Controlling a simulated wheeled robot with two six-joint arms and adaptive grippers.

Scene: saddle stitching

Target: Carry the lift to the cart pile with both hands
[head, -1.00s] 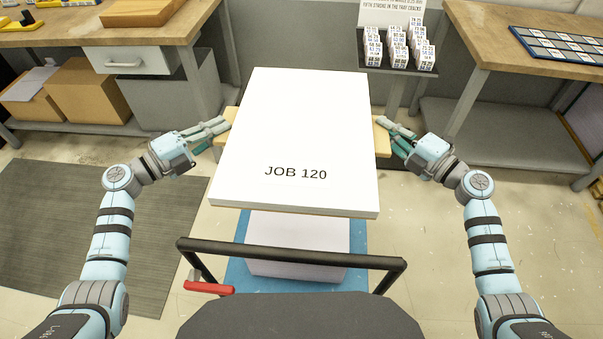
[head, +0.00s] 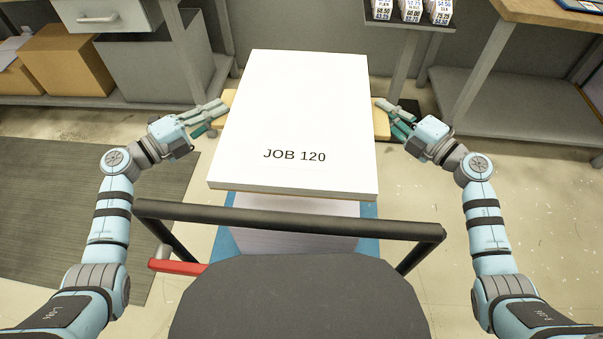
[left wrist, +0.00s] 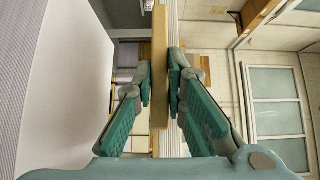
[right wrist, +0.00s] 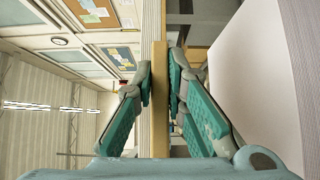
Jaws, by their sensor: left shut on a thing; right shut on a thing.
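The lift is a thick white stack (head: 295,110) marked "JOB 120", held level in the middle of the head view. A wooden board (head: 382,125) sticks out from under it on both sides. My left gripper (head: 224,108) is shut on the board's left end, which also shows in the left wrist view (left wrist: 160,60). My right gripper (head: 384,106) is shut on its right end, also visible in the right wrist view (right wrist: 160,70). The cart pile (head: 290,222) is a pale stack below the lift, mostly hidden by it. The gap between them cannot be judged.
A dark handle bar (head: 290,219) crosses in front of the pile, with a red lever (head: 178,266) at left. Blue cart deck (head: 226,243) edges show. A grey mat (head: 75,215) lies at left. Benches and cardboard boxes (head: 70,60) stand behind. Floor at right is clear.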

